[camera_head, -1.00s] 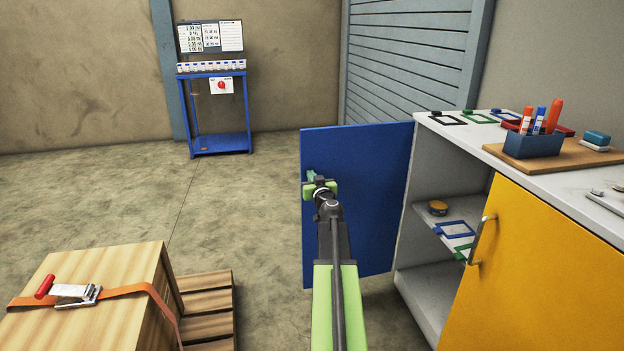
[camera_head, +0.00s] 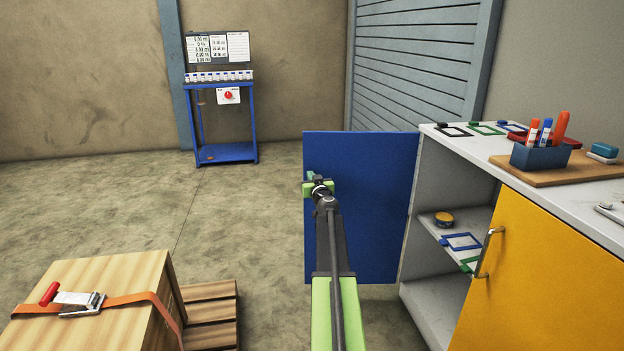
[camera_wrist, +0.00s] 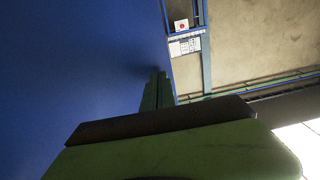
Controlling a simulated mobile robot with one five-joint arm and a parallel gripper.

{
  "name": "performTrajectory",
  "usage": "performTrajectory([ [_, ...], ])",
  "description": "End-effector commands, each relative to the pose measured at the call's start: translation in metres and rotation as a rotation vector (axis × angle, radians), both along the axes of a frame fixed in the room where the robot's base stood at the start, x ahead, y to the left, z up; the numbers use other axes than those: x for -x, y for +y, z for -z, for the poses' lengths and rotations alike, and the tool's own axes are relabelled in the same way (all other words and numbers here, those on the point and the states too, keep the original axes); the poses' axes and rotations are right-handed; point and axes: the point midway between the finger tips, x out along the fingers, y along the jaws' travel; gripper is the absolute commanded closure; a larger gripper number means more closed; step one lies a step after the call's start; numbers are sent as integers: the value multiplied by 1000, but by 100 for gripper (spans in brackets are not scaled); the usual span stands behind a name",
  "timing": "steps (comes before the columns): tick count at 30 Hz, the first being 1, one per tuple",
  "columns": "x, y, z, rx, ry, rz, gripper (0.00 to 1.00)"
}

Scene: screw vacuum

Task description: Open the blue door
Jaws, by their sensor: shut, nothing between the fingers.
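The blue door (camera_head: 375,215) stands swung wide open from the left side of the cabinet (camera_head: 455,302), and the shelves behind it are exposed. My gripper (camera_head: 308,186) is at the door's free left edge, in front of its inner face. In the wrist view, the shut green fingers (camera_wrist: 158,90) lie close along the blue door surface (camera_wrist: 85,65) and hold nothing. I cannot tell whether they touch it. The door's handle is not visible.
The yellow door (camera_head: 545,270) with its metal handle (camera_head: 487,252) is closed. A yellow-and-black round item (camera_head: 444,219) sits on the shelf. A strapped wooden box (camera_head: 90,305) stands at lower left. A blue stand (camera_head: 225,153) is at the back. Floor between is clear.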

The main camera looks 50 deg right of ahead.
Motion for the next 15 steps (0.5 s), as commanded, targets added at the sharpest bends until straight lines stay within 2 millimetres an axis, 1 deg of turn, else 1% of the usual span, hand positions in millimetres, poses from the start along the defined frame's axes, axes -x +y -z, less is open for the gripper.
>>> performTrajectory([
  [2,2,3,0,0,0,-1,100],
  [5,8,16,0,0,0,-2,100],
  [8,20,37,0,0,0,-3,100],
  [12,48,64,0,0,0,0,100],
  [15,63,82,0,0,0,0,100],
])
